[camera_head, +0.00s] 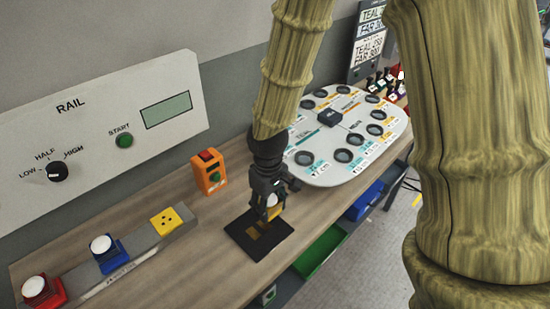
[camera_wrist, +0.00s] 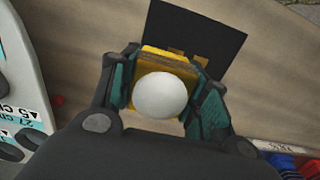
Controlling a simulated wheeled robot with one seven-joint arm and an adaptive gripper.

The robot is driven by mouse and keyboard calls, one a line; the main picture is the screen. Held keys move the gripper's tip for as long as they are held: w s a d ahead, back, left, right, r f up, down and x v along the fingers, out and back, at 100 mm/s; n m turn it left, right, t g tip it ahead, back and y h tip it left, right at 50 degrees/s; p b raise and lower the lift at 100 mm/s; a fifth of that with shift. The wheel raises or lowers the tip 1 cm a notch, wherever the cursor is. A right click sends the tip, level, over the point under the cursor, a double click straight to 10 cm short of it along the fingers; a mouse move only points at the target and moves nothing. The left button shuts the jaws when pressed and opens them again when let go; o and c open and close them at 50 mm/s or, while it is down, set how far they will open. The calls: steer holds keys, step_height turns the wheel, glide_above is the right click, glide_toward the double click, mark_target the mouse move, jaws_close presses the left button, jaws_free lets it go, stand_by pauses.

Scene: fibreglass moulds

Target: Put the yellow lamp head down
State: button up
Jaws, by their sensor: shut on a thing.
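The yellow lamp head (camera_wrist: 150,62) is a yellow block with a white dome (camera_wrist: 160,96) on it. My gripper (camera_wrist: 165,90) is shut on it, one finger on each side. In the head view my gripper (camera_head: 268,203) holds the lamp head (camera_head: 273,207) over or at the edge of a dark mat (camera_head: 245,240) on the bench. The mat also shows in the wrist view (camera_wrist: 222,38), partly behind the lamp head. I cannot tell whether the lamp head touches the mat.
A grey rail (camera_head: 130,262) with red and blue lamp heads and a yellow socket (camera_head: 166,221) lies left. An orange button box (camera_head: 208,173) stands behind the mat. A white board with round holes (camera_head: 330,170) is right. A green bin (camera_head: 320,252) sits below the bench's front edge.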

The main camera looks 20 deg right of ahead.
steer(key=shift+w+d+r+p, duration=0.15)
steer(key=shift+w+p, duration=0.15)
steer(key=shift+w, duration=0.15)
steer(key=shift+w+d+r+p, duration=0.1)
steer(key=shift+w+r+p, duration=0.05)
steer(key=shift+w+p, duration=0.2)
steer(key=w+p, duration=0.1)
steer(key=w, duration=0.2)
steer(key=w+d+f+p, duration=0.1)
steer(key=w, duration=0.3)
steer(key=w+p, duration=0.1)
steer(key=w, duration=0.2)
steer(key=shift+w+d+f, duration=0.25)
steer(key=shift+w+d, duration=0.1)
steer(key=shift+w+d+p, duration=0.15)
steer(key=shift+w+p, duration=0.3)
steer(key=shift+w, duration=0.15)
steer(key=shift+w+f, duration=0.35)
steer(key=shift+w, duration=0.1)
steer(key=shift+s+f+p, duration=0.25)
steer(key=shift+f+p, duration=0.4)
steer(key=shift+p, duration=0.1)
steer(key=shift+w+f+p, duration=0.2)
steer(key=shift+f+p, duration=0.1)
steer(key=shift+f, duration=0.65)
steer(key=shift+s, duration=0.1)
